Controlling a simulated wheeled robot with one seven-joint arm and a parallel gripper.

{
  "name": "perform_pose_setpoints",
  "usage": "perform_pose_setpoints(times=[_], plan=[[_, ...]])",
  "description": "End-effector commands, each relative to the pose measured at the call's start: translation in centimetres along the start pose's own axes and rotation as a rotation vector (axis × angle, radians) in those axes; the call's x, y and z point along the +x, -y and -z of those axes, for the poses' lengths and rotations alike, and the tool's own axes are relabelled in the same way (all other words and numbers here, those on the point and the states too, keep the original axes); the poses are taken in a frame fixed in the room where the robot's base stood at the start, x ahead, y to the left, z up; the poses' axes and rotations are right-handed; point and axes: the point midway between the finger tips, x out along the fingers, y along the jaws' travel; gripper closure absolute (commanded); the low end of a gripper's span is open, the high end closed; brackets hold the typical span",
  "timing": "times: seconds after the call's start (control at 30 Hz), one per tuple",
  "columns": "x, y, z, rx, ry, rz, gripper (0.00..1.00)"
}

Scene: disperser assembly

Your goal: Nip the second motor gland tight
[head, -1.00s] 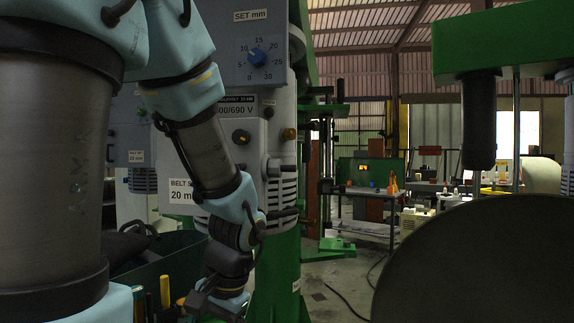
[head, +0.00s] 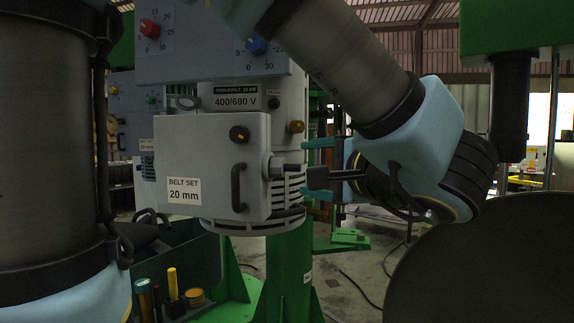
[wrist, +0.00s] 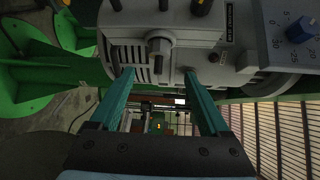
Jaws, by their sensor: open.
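The grey motor has a terminal box (head: 212,168) labelled "BELT SET 20 mm". A grey gland-like fitting (head: 283,165) sticks out of the box's right side; it also shows in the wrist view (wrist: 159,50). A yellowish fitting (head: 296,127) sits above it. I cannot tell which the task calls the second gland. My gripper (head: 308,168) is right of the box, its teal fingers pointing left. In the wrist view my gripper (wrist: 158,77) is open and empty, with the grey fitting ahead between the fingertips. Contact is not visible.
A control panel with a blue knob (head: 256,45) is above. A tool bin (head: 225,286) is below left. A large dark disc (head: 485,262) fills the lower right. A green column (head: 287,270) stands under the motor.

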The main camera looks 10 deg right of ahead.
Motion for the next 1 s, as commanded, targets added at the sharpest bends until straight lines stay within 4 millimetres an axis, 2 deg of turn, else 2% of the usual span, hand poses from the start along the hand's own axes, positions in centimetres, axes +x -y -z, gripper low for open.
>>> perform_pose_setpoints(times=[0.3, 0.5, 0.7, 0.93, 1.0], plan=[[5.9, 0.2, -0.2, 0.005, 0.006, -0.004, 0.20], [8.6, 0.0, -0.1, 0.005, 0.005, -0.004, 0.20], [9.6, -0.1, -0.1, 0.003, 0.003, -0.004, 0.20], [9.6, -0.2, -0.1, 0.003, 0.002, -0.004, 0.20], [9.6, -0.2, -0.1, 0.003, 0.002, -0.005, 0.27]])
